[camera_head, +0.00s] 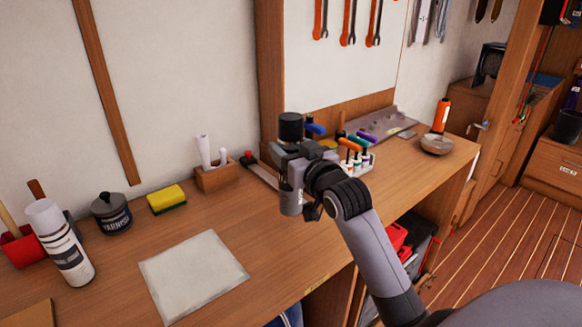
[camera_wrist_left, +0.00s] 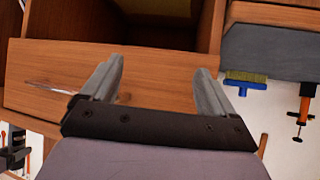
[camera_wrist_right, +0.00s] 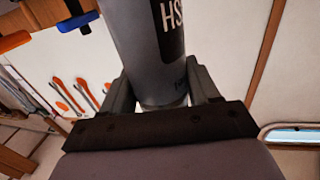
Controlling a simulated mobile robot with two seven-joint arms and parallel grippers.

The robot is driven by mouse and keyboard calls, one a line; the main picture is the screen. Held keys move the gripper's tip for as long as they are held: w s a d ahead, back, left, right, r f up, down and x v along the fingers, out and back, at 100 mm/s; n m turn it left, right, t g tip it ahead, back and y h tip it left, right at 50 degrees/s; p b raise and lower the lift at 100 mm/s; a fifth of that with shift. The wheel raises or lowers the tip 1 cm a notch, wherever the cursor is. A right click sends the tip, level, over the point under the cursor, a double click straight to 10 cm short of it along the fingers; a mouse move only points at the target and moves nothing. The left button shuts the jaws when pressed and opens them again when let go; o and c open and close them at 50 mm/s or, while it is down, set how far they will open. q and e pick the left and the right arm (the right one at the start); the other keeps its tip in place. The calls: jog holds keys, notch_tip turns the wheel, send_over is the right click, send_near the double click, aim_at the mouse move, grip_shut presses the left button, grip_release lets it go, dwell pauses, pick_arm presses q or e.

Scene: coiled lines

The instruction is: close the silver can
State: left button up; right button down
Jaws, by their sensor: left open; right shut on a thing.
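My right gripper (camera_head: 290,160) is shut on a grey, silvery can (camera_head: 291,201) above the workbench. In the right wrist view the can (camera_wrist_right: 150,62) sits between both fingers, with a dark label showing the letters "HS". A dark round piece (camera_head: 291,127) stands just above the fingers in the head view; I cannot tell whether it is a lid on the can. The gripper hides the can's middle. My left gripper (camera_wrist_left: 155,90) is open and empty in front of wooden furniture, and is outside the head view.
A pale sheet (camera_head: 194,275) lies on the bench (camera_head: 250,225). A screwdriver rack (camera_head: 355,160) and a round stone-like dish (camera_head: 436,144) are at the right.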

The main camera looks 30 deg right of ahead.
jog(key=shift+f, duration=2.05)
jog(key=shift+f, duration=0.2)
jog(key=shift+c, duration=1.3)
grip_release()
jog(key=s+a+b, duration=0.1)
jog(key=s, duration=1.1)
jog(key=shift+a+r, duration=0.15)
jog(key=shift+a, duration=0.1)
